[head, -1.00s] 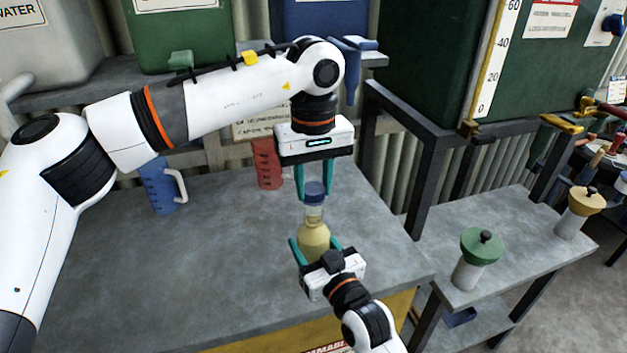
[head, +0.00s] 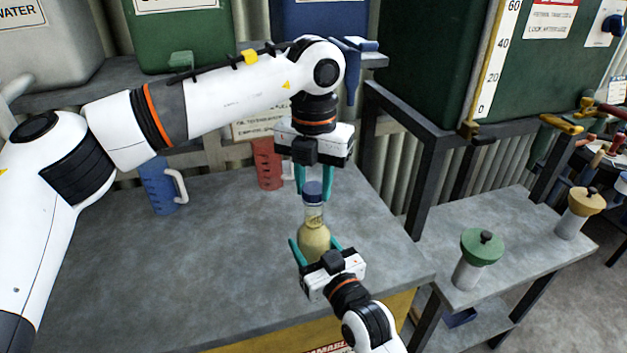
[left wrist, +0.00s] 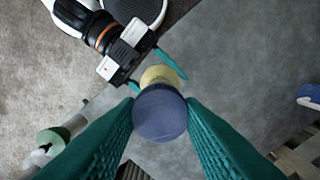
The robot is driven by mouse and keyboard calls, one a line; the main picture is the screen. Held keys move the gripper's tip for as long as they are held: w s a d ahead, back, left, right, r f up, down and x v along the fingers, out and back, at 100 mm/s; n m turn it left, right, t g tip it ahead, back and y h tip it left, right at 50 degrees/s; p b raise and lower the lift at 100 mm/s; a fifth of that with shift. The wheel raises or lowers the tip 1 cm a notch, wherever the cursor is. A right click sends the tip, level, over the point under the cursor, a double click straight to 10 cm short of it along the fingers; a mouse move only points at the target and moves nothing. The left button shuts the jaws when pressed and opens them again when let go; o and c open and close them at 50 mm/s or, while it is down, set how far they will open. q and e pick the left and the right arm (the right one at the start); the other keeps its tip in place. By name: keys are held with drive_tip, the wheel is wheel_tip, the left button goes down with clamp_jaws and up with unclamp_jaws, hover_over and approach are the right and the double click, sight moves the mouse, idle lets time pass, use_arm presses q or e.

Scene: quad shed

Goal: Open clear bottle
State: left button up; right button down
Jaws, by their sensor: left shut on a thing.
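The clear bottle (head: 314,238) stands upright above the front right part of the bench, with pale yellow contents and a dark blue cap (head: 312,190). My left gripper (head: 313,196) points straight down from above and is shut on the cap. In the left wrist view the round cap (left wrist: 160,114) sits between the teal fingers, with the yellow body partly hidden beneath it. My right gripper (head: 317,246) comes from the front, its fingers on either side of the bottle's body, apparently holding it. Whether the cap is loose from the neck cannot be told.
A blue jug (head: 160,188) and a red jug (head: 267,165) stand toward the back of the grey bench (head: 190,270). A green-lidded jar (head: 480,250) and a yellow-lidded jar (head: 580,210) stand on a lower table at right. The bench's left and middle are clear.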

sight(314, 188)
use_arm(q)
drive_tip(key=n, duration=0.3)
drive_tip(key=shift+n, duration=0.3)
drive_tip(key=shift+r, duration=0.2)
drive_tip(key=shift+r, duration=0.95)
drive_tip(key=shift+r, duration=2)
use_arm(e)
drive_tip(key=shift+c, duration=1.9)
unclamp_jaws()
